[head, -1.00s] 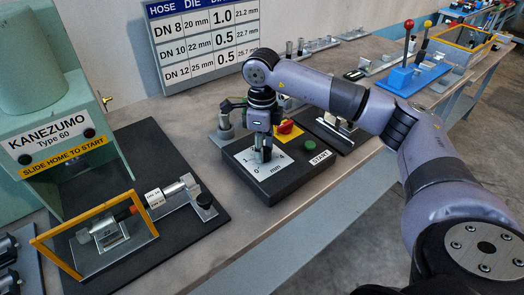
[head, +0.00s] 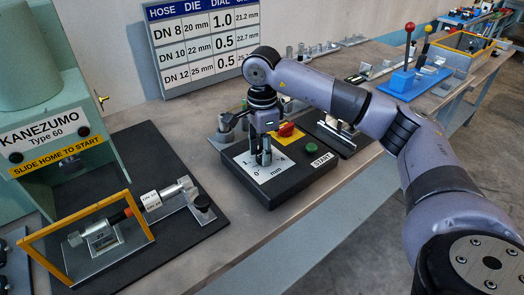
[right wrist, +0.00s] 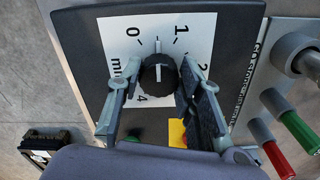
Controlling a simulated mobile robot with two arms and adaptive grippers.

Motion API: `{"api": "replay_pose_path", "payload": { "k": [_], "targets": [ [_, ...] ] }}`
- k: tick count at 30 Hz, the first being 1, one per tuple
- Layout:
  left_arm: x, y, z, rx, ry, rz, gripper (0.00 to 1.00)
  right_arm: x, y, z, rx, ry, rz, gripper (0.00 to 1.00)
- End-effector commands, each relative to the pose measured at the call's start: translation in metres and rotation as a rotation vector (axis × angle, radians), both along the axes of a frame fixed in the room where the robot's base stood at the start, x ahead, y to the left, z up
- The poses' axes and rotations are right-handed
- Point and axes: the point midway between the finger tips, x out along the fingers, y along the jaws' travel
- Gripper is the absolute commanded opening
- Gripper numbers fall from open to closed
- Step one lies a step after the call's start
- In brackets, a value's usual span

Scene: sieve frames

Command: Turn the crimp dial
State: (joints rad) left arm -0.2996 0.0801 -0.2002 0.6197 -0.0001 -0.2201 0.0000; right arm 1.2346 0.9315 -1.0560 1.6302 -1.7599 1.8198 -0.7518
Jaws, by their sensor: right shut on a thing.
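The crimp dial (right wrist: 158,77) is a round black knob with a white line on a white scale card (right wrist: 115,55), marked in mm. Its line points up in the right wrist view, about midway between 0 and 1. My right gripper (head: 260,157) comes down over the dial, with a finger on either side of it, shut on it. In the head view the fingers hide the dial. The card sits on a black control box (head: 290,187), which also carries a green START button (head: 311,149) and a red knob on yellow (head: 286,130). My left gripper is out of view.
Left of the box stands the green press (head: 45,110), with a yellow-framed guard (head: 93,272) and a hose piece (head: 150,201) before it. A HOSE/DIE/DIAL chart (head: 195,45) is behind. Metal dies (head: 224,122) stand close behind the gripper.

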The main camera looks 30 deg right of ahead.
Motion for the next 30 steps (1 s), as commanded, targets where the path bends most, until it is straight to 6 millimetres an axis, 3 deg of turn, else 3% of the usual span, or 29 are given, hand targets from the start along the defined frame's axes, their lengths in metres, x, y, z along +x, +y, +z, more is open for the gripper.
{"api": "replay_pose_path", "payload": {
  "k": [14, 15, 23, 30],
  "targets": [
    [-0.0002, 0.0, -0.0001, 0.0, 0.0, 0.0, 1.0, 0.0015, -0.0005, 0.003, 0.001, -0.008, 0.011, 0.06],
    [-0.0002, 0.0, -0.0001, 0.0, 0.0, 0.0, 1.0, 0.0016, -0.0005, 0.0031, 0.001, -0.008, 0.011, 0.35],
    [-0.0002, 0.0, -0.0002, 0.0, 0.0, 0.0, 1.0, 0.0007, -0.0004, 0.0015, 0.0, -0.004, 0.011, 0.53],
    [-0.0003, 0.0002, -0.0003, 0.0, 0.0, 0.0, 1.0, 0.0003, -0.0001, 0.0008, 0.001, -0.002, 0.012, 0.54]
  ]
}}
